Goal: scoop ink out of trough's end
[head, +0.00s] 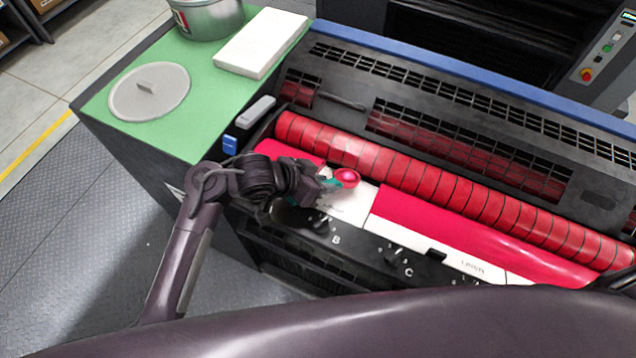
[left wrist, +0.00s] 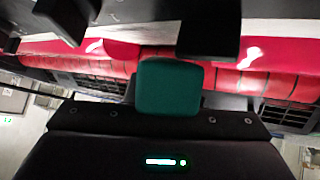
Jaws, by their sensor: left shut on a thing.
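The ink trough (head: 395,228) runs along the front of the press. Red ink (head: 455,236) covers its right stretch and more red ink (head: 287,152) lies at its left end. A pale stretch lies between them. My left gripper (head: 328,186) is over the left part of the trough, shut on a teal-handled scoop (head: 341,172). The scoop's round bowl shows red and points right, over the pale stretch; I cannot tell whether it touches the trough. In the left wrist view the teal handle (left wrist: 168,88) shows large at the middle. My right gripper is not in view.
A segmented red roller (head: 430,180) lies just behind the trough, below a dark slotted guard (head: 470,110). A green-topped cabinet (head: 190,75) at the left bears a tin (head: 209,20), a round grey lid (head: 149,91) and a white block (head: 262,42). Control knobs (head: 393,258) line the front.

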